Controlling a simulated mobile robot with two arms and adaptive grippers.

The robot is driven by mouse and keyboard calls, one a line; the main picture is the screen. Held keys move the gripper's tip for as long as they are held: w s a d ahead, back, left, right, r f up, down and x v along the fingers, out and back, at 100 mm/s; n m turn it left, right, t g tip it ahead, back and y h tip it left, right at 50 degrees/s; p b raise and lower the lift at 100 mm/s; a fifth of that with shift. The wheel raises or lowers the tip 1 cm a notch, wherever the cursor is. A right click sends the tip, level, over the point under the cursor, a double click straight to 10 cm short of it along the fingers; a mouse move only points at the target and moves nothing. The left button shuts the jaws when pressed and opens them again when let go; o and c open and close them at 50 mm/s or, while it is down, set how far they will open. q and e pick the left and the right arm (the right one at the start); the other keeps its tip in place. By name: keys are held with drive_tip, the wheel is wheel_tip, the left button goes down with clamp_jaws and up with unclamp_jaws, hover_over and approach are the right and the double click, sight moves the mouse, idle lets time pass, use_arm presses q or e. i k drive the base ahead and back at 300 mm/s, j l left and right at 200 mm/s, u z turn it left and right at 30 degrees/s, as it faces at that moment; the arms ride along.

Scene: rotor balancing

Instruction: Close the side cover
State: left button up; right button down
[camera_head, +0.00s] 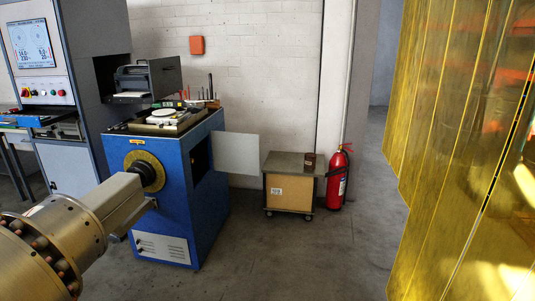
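The side cover (237,153) is a flat, light grey panel on the right side of the blue machine cabinet (165,205). It stands swung open, sticking out to the right from the cabinet. A dark opening (199,158) shows in the cabinet's side, left of the cover. The hinge details are too small to make out. Nothing touches the cover.
A wheeled cart (289,184) with a box and a red fire extinguisher (338,178) stand right of the cover. Yellow strip curtains (445,130) hang at the far right. A grey control cabinet (70,165) stands at left. The floor (300,255) ahead is clear.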

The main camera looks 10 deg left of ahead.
sight(236, 153)
drive_tip(key=i, duration=1.9)
drive_tip(key=j+u, duration=0.05)
drive_tip(key=j, duration=0.05)
